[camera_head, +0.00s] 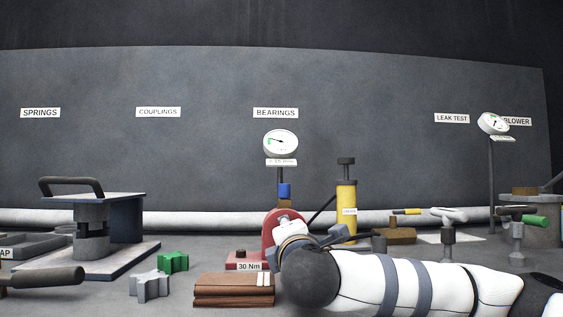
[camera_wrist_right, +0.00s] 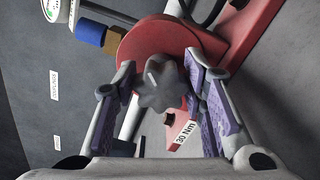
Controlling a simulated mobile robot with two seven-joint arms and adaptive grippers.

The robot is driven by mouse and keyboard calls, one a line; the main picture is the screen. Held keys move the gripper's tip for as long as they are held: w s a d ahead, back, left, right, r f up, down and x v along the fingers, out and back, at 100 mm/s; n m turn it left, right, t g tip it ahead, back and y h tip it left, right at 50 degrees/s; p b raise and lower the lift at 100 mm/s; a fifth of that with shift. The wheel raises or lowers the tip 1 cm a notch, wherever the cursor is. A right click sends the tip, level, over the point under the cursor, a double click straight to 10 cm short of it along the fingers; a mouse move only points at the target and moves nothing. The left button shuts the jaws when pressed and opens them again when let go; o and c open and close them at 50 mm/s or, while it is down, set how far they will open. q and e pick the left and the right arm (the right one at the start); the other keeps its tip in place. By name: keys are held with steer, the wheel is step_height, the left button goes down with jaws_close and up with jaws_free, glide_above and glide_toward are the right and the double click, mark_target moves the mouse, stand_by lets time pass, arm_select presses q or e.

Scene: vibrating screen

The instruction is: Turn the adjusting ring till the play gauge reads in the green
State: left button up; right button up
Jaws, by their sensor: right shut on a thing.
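The play gauge (camera_head: 281,143) is a round white dial on a post under the BEARINGS sign. It has a green mark at its left; the needle is too small to read surely. Below it stands the red bearing housing (camera_head: 269,233), partly hidden by my right arm. In the right wrist view, the adjusting ring (camera_wrist_right: 164,88) is a grey, lobed, star-like piece in front of the red housing (camera_wrist_right: 150,38). My right gripper (camera_wrist_right: 160,68) is shut on this ring, its purple-padded fingers on either side.
A red block marked 30 Nm (camera_head: 246,263) and a brown case (camera_head: 233,289) lie left of my right arm. A yellow cylinder pump (camera_head: 346,208) stands behind it.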

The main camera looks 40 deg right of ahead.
steer(key=o, duration=0.7)
steer(key=shift+v, duration=3)
steer(key=o, duration=0.4)
steer(key=shift+c, duration=0.2)
